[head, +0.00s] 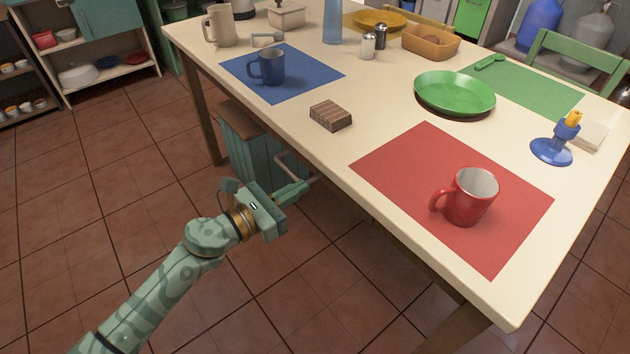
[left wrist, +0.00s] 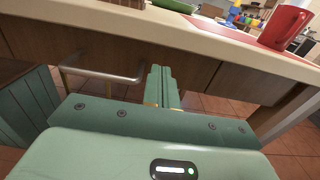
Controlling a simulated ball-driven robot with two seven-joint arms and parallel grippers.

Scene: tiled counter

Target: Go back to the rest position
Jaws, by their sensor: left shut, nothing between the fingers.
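My left gripper (head: 306,186) is beside the near long edge of the table, low and outside the tabletop, over the floor. In the left wrist view its fingers (left wrist: 161,86) are together, with nothing between them. They point toward the table's side. My right gripper does not show in either view. A red mug (head: 470,196) stands on the red placemat (head: 497,245) on the table (head: 300,150). The red mug also shows in the left wrist view (left wrist: 284,27), at the upper right.
A brown block (head: 330,116) lies near the table edge closest to my gripper. A blue mug (head: 268,67) stands on a blue placemat (head: 318,82). A green plate (head: 455,92) is farther back. A green stool (head: 245,150) is under the edge. The tiled floor (head: 120,200) at left is clear.

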